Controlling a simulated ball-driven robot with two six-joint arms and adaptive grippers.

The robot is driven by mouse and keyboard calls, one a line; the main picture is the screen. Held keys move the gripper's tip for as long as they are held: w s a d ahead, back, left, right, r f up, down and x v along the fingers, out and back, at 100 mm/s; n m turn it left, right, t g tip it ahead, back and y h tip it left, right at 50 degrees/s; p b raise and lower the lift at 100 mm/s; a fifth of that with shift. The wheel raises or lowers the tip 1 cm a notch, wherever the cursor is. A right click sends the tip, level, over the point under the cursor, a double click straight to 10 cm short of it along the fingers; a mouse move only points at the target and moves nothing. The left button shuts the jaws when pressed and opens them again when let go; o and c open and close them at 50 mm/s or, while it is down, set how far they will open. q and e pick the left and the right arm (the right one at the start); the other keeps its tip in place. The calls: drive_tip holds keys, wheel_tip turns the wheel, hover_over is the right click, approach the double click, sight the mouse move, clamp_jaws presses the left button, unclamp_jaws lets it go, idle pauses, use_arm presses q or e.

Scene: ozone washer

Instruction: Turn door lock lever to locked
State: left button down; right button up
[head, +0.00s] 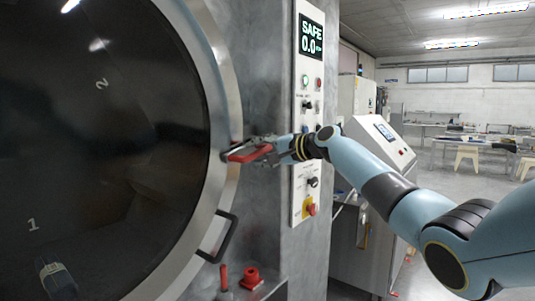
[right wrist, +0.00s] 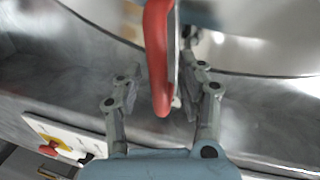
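The red door lock lever (head: 250,153) is at the right rim of the big round door, roughly level and pointing right in the head view. My right gripper (head: 262,150) is at the lever, its fingers partly overlapping it there. In the right wrist view the lever (right wrist: 159,60) hangs between the two spread fingers of the right gripper (right wrist: 155,92). A gap shows on the left side; the right finger is close to the lever, and I cannot tell whether it touches. My left gripper is not in view.
The dark glass door (head: 100,150) fills the left, with a black handle (head: 216,238) below the lever. A control panel (head: 308,110) reading SAFE 0.0 stands behind my right wrist. A red fitting (head: 250,277) is low down. Open floor lies far right.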

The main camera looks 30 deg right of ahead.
drive_tip(key=v, duration=1.2)
drive_tip(key=shift+f, duration=0.1)
